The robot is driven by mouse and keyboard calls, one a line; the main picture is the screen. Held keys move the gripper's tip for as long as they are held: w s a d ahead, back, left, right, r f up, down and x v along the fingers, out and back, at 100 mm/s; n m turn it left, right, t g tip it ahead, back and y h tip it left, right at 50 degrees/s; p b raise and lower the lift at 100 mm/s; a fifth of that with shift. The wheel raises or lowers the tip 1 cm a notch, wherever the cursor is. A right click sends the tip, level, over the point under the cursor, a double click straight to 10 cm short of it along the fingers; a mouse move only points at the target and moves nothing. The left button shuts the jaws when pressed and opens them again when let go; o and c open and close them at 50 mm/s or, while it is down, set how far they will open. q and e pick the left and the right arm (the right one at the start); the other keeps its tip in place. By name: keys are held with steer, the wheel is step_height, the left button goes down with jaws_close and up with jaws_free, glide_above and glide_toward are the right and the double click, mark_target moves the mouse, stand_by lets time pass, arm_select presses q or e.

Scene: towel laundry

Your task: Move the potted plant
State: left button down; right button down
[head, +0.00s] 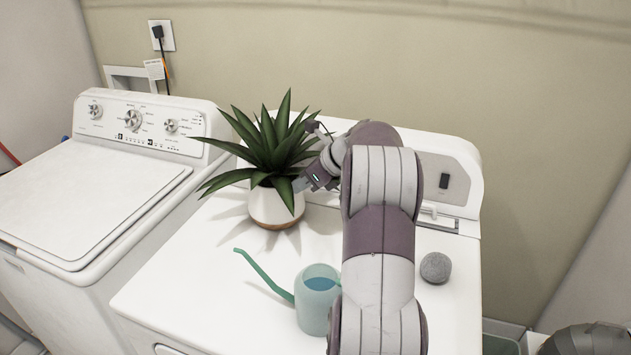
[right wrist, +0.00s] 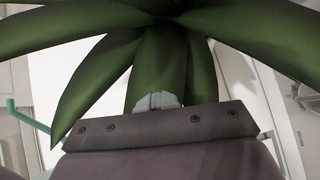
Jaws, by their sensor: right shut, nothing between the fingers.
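The potted plant (head: 275,207) has long green leaves and a white pot with a brown base. It stands upright on the white machine at the right in the head view. Its leaves (right wrist: 160,65) fill the upper part of the right wrist view. My right gripper (head: 301,184) is at the right side of the plant, by the pot's rim and under some leaves. Its fingertips (right wrist: 157,101) are shut together with nothing held. Whether they touch the pot cannot be told, as leaves cover part of it. My left gripper is not in view.
A teal watering can (head: 317,299) stands in front of the plant, its spout pointing left. A grey stone-like ball (head: 436,268) lies to the right of my right arm. A white washer (head: 80,200) stands at the left. The machine top left of the can is clear.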

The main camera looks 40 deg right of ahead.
mark_target(287, 191)
steer(key=shift+w, duration=0.2)
steer(key=w+p, duration=0.1)
steer(key=w+a, duration=0.1)
steer(key=shift+w+r+p, duration=0.2)
steer(key=shift+w+p, duration=0.15)
steer(key=shift+w+a+f, duration=0.1)
steer(key=shift+w+f, duration=0.05)
steer(key=shift+w, duration=0.15)
steer(key=shift+f, duration=0.1)
